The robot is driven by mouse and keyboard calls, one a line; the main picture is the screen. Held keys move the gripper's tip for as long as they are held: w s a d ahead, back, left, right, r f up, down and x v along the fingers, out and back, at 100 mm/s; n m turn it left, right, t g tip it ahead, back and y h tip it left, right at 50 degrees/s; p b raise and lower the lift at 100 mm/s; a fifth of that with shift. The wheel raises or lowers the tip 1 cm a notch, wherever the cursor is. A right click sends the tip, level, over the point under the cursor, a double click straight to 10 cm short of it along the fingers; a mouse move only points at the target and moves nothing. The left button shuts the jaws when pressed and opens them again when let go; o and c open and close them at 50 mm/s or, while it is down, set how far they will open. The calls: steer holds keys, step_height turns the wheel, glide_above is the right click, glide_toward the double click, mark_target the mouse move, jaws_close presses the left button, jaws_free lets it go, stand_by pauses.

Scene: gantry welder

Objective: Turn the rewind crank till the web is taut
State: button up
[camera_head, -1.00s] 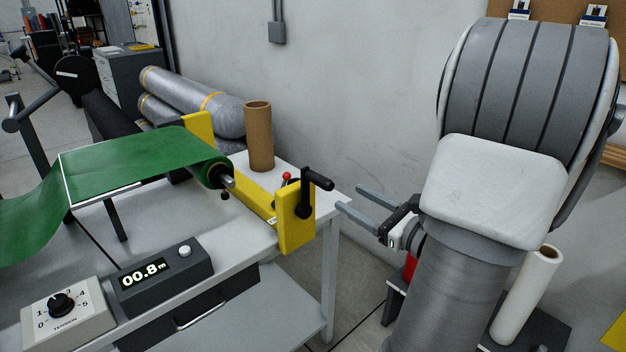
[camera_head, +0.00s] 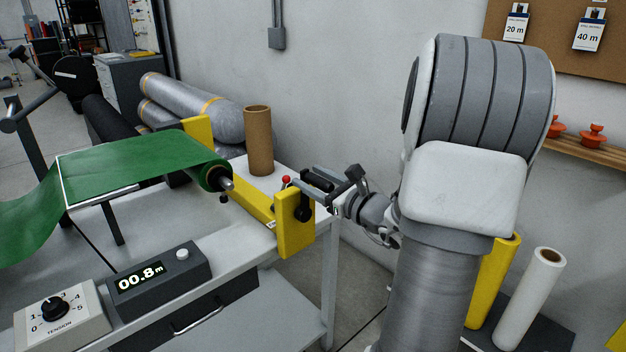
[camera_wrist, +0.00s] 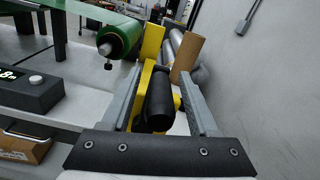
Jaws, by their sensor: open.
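The rewind crank's black handle (camera_wrist: 160,98) lies between the two open fingers of my gripper (camera_wrist: 158,105) in the wrist view, with a gap visible on both sides. In the head view my gripper (camera_head: 312,180) reaches in from the right and partly hides the handle; the black crank arm (camera_head: 302,208) shows on the yellow bracket (camera_head: 294,235). The green web (camera_head: 135,160) runs over a frame onto the rewind roll (camera_head: 216,176). At the left the web hangs down in a slack curve (camera_head: 35,220).
A length counter (camera_head: 160,272) reads 00.8 m. The tension dial box (camera_head: 62,318) stands at the front left. A brown cardboard tube (camera_head: 259,140) stands behind the bracket. The grey wall (camera_head: 345,110) is behind, and white and yellow rolls (camera_head: 530,295) stand at right.

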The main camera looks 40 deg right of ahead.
jaws_close()
stand_by(1.3)
